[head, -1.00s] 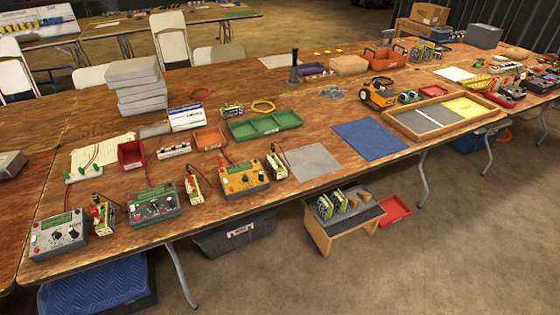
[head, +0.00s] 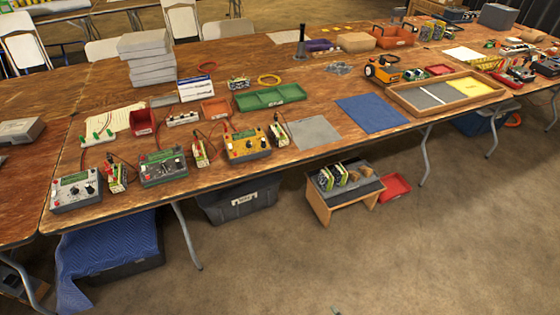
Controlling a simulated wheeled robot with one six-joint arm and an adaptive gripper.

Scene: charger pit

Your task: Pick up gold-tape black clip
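I cannot pick out a gold-tape black clip for certain; the small parts on the table are too small to tell. Boxes with dials and short leads stand along the near table edge: a grey one (head: 76,191), a dark one (head: 163,167) and a yellow one (head: 247,144). Small upright packs stand beside them, such as one by the grey box (head: 116,178) and one by the yellow box (head: 279,134). My gripper is not in view.
The long wooden table (head: 300,98) holds a green tray (head: 270,97), a grey mat (head: 314,131), a blue mat (head: 371,114) and a wooden tray (head: 447,122). A low bench (head: 326,203), a red tray (head: 394,187) and a dark bin (head: 240,204) stand below. The front floor (head: 400,260) is mostly clear.

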